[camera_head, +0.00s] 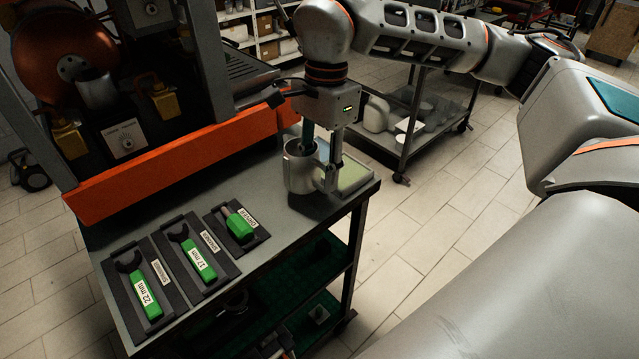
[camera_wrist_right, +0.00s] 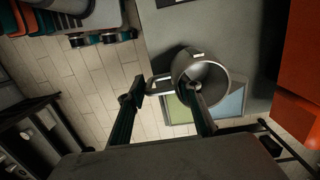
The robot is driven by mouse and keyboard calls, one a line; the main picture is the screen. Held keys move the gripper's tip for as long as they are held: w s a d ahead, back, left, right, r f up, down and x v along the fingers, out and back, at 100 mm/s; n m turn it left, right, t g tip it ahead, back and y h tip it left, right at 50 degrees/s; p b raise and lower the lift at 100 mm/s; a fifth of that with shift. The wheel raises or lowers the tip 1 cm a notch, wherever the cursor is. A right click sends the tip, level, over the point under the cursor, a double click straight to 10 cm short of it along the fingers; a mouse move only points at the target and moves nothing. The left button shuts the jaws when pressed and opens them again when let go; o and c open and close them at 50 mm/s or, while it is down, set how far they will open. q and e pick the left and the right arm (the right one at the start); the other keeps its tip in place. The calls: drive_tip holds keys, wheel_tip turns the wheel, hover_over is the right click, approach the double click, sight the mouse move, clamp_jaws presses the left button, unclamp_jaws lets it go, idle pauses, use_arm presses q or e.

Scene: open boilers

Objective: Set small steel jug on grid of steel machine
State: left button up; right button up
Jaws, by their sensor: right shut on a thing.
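The small steel jug (camera_head: 299,176) is upright at the right end of the grey workbench, beside a pale coloured pad. I cannot tell whether its base touches the bench. My right gripper (camera_head: 321,172) points down and is shut on the jug, one finger inside the rim and the other on the handle side. The wrist view also shows the jug (camera_wrist_right: 212,78) and its handle between the fingers (camera_wrist_right: 162,98). The machine (camera_head: 150,110) with an orange front bar stands at the left. A dark slatted surface (camera_head: 245,68) shows behind the bar; I cannot tell whether it is the grid. My left gripper is out of view.
Several green-handled tools in black trays lie on the front of the bench (camera_head: 262,222). The orange bar (camera_head: 190,160) rises along its back edge. The coloured pad (camera_head: 354,174) lies at the right corner. A trolley (camera_head: 410,125) stands behind.

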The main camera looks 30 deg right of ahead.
sight(319, 188)
drive_tip(key=shift+f, duration=1.85)
drive_tip(key=shift+f, duration=0.15)
drive_tip(key=o, duration=1.4)
